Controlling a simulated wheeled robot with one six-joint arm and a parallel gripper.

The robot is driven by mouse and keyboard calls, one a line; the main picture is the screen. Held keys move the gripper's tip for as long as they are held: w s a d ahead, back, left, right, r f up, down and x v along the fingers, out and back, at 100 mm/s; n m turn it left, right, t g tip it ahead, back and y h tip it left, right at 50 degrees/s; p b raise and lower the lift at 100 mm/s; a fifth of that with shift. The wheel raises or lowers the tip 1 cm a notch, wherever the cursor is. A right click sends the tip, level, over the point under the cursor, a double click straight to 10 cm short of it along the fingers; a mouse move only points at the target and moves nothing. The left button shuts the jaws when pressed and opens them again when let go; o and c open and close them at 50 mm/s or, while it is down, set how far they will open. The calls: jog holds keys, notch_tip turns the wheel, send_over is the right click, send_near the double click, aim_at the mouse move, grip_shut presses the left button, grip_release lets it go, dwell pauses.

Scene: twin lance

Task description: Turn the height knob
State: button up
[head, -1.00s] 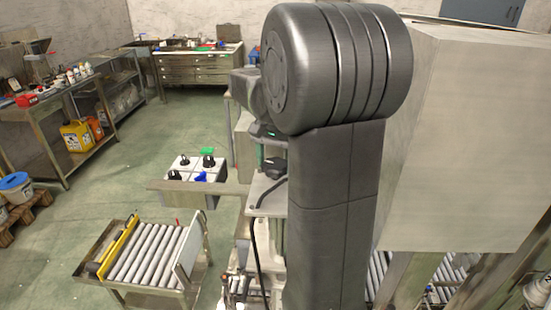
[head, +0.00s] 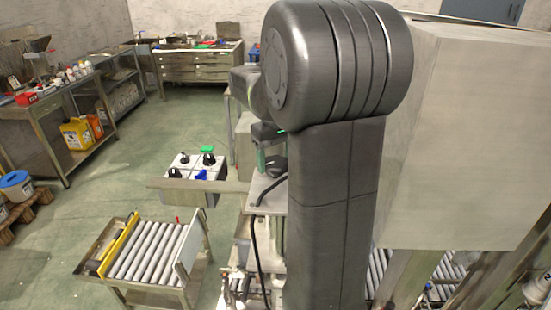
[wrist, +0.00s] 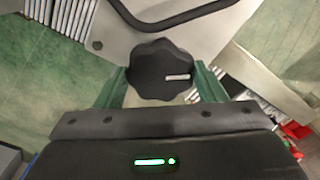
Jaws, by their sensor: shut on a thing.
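The black lobed knob (wrist: 150,72) with a pale pointer mark sits on a grey metal plate in the wrist view. The mark points right. My gripper (wrist: 160,84) has its two green fingers on either side of the knob and is shut on it. In the head view my arm hides most of the machine. A green part of my gripper (head: 262,157) and a dark shape beside it show just left of my arm, above the machine's plate.
A curved black bar (wrist: 170,18) crosses the plate beyond the knob. A roller conveyor (head: 150,252) stands at lower left. A large pale cabinet (head: 465,140) fills the right.

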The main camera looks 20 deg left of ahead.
aim_at(275, 161)
jog(key=n, duration=1.2)
jog(key=shift+n, duration=0.4)
dwell(0.3)
jog(key=o, duration=1)
jog(key=shift+r, duration=0.1)
notch_tip(275, 161, up, 14)
jog(key=b, duration=0.1)
jog(key=shift+f, duration=0.3)
